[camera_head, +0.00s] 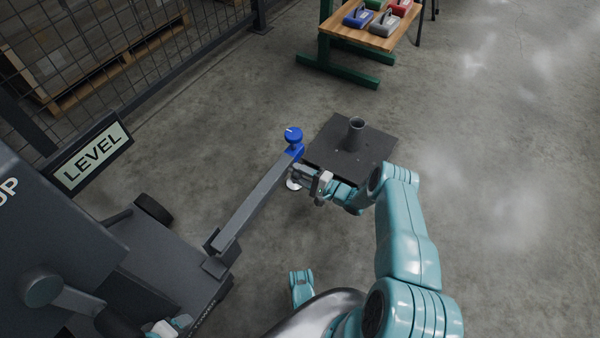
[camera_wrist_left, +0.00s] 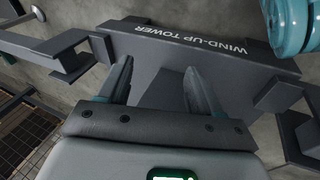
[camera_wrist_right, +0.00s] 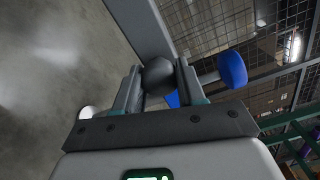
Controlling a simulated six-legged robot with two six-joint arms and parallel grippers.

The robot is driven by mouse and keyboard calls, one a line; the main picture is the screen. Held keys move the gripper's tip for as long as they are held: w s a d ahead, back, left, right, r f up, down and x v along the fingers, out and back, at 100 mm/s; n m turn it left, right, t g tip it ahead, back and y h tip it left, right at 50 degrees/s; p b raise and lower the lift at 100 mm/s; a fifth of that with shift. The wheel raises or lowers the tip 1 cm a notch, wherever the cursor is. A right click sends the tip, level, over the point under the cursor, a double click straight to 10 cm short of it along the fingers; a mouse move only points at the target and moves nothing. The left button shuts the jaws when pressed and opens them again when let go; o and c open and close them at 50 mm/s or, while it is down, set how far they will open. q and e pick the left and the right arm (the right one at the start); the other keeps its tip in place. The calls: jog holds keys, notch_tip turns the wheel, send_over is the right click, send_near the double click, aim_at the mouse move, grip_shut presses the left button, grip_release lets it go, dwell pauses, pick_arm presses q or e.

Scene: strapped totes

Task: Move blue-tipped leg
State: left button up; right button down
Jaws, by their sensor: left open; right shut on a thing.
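The blue-tipped leg (camera_head: 255,205) is a long grey beam that runs out from the dark tower base (camera_head: 165,265). Its far end is blue and has a blue knob (camera_head: 293,135) on top; the knob also shows in the right wrist view (camera_wrist_right: 232,70). My right gripper (camera_head: 312,178) is beside the blue end. In the right wrist view its fingers are shut on a dark rounded grip (camera_wrist_right: 158,76) at the leg. My left gripper (camera_wrist_left: 155,85) is open and empty in front of the base lettered WIND-UP TOWER (camera_wrist_left: 215,45).
A dark square plate (camera_head: 350,148) with an upright tube (camera_head: 355,132) lies just beyond the leg's end. A LEVEL sign (camera_head: 92,153) stands at left. A mesh fence (camera_head: 90,50) and a wooden table (camera_head: 365,25) are behind. The floor at right is clear.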

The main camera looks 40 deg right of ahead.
jog(key=shift+d+f, duration=0.25)
jog(key=c, duration=0.8)
grip_release()
jog(key=shift+f, duration=0.1)
jog(key=shift+o, duration=0.7)
jog(key=shift+f, duration=0.1)
jog(key=shift+a+r, duration=0.1)
jog(key=shift+r, duration=0.1)
pick_arm(q)
jog(key=s+r+p, duration=0.1)
jog(key=s+r+g+p, duration=0.1)
jog(key=r+p, duration=0.1)
jog(key=shift+s+d, duration=0.15)
jog(key=shift+d, duration=0.05)
pick_arm(e)
jog(key=v, duration=1.6)
jog(key=shift+s+r, duration=0.2)
pick_arm(q)
jog(key=shift+s, duration=0.1)
pick_arm(e)
jog(key=shift+s, duration=0.1)
